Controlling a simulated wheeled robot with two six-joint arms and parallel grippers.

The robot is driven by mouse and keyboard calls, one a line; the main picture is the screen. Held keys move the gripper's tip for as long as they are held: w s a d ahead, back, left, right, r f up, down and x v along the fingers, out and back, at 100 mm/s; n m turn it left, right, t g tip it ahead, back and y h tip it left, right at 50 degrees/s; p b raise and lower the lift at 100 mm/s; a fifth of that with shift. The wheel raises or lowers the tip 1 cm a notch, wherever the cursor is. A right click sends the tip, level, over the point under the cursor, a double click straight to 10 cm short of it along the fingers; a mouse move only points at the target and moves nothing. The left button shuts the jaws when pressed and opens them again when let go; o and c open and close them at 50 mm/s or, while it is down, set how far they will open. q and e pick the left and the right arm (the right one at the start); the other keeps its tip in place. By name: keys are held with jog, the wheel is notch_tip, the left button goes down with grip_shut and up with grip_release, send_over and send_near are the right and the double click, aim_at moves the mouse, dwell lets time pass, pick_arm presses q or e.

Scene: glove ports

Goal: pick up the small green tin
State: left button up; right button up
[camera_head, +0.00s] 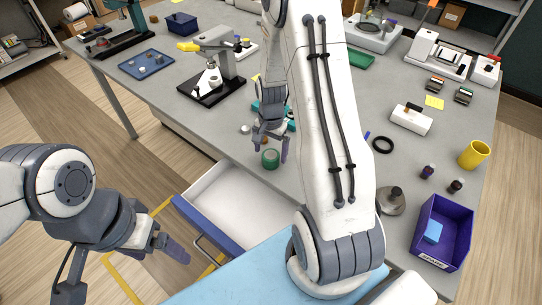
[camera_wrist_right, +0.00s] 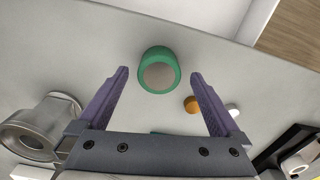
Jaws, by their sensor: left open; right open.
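The small green tin (camera_head: 270,158) sits on the grey table near its front edge, above the open drawer. In the right wrist view the green tin (camera_wrist_right: 159,71) shows a grey-brown round face and lies just beyond the fingertips, roughly midway between them. My right gripper (camera_head: 270,145) is open and empty, with its purple fingers pointing down beside the tin in the head view. It also shows in the right wrist view (camera_wrist_right: 160,75). My left gripper (camera_head: 178,250) is at the lower left, over the floor and away from the table, open.
An open drawer (camera_head: 236,200) juts out below the tin. An orange round piece (camera_wrist_right: 191,104) and a white one (camera_wrist_right: 232,110) lie close to the tin. A grey metal part (camera_wrist_right: 35,130) stands at left in the wrist view. A purple bin (camera_head: 441,232) stands at right.

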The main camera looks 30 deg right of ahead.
jog(key=shift+f, duration=1.1)
jog(key=c, duration=1.4)
jog(key=shift+c, duration=0.3)
jog(key=shift+r, duration=0.15)
